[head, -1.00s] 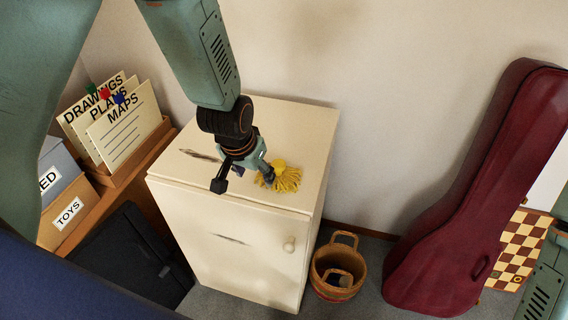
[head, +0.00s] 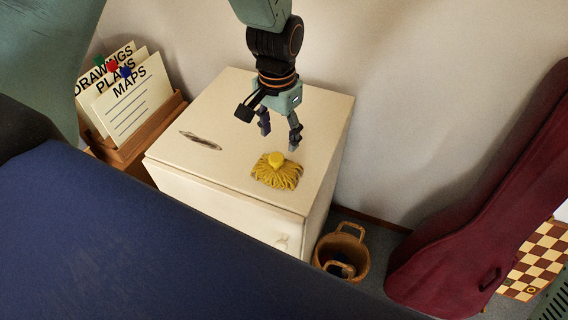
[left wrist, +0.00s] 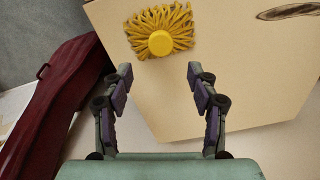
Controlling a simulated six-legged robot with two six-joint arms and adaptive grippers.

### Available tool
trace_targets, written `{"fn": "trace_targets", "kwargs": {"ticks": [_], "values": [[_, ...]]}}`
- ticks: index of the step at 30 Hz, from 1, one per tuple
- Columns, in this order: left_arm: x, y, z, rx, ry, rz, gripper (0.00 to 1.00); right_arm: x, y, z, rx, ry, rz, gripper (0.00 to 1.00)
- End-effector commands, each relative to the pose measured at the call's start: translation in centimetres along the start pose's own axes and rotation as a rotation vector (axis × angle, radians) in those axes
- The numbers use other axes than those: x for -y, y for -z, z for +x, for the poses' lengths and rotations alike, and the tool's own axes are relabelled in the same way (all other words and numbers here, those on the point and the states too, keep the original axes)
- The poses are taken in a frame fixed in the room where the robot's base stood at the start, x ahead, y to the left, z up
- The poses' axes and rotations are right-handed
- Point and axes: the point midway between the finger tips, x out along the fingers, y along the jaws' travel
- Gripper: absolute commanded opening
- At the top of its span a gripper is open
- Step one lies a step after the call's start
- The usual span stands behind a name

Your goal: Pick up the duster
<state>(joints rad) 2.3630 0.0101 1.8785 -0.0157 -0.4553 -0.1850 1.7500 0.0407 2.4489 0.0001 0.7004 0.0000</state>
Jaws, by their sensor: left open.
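The duster (head: 277,171) is a yellow mop-like head with a round yellow knob, lying on top of the cream cabinet (head: 235,130) near its front edge. In the left wrist view the duster (left wrist: 160,36) lies beyond the fingertips, a little left of the middle between them. My left gripper (head: 279,142) is open and empty, above the cabinet top and behind the duster, apart from it. Its two fingers also show in the left wrist view (left wrist: 160,76), spread wide. My right gripper is not in view.
A dark red instrument case (head: 475,215) leans at the right by a checkered board (head: 535,262). A box of labelled cards (head: 125,100) stands at the left.

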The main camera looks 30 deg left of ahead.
Motion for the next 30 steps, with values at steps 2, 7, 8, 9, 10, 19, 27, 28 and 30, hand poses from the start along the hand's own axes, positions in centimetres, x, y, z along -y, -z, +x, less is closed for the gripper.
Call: {"fn": "trace_targets", "kwargs": {"ticks": [2,7,8,9,10,19,27,28,30], "values": [[-0.1,-0.6,0.0,0.021,-0.004,0.006,0.59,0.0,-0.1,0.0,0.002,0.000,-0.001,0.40],[-0.2,-0.9,1.2,0.034,-0.007,0.013,0.59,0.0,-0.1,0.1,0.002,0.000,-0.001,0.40],[-0.2,-0.9,1.5,0.033,-0.007,0.013,0.59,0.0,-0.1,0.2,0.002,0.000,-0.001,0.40],[-0.2,-0.9,2.0,0.033,-0.006,0.013,0.59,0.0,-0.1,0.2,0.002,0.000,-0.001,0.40],[-0.2,-0.9,2.3,0.033,-0.007,0.013,0.59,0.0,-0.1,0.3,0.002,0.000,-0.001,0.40],[-0.2,-0.7,6.3,0.031,-0.006,0.012,0.59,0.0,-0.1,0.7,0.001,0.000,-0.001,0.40],[-0.2,-0.5,7.9,0.027,-0.005,0.013,0.59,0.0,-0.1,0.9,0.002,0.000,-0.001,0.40],[-0.2,-0.5,7.9,0.027,-0.005,0.013,0.59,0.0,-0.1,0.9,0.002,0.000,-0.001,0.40],[-0.2,-0.5,7.9,0.028,-0.005,0.013,0.59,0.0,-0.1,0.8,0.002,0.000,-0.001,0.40]]}}
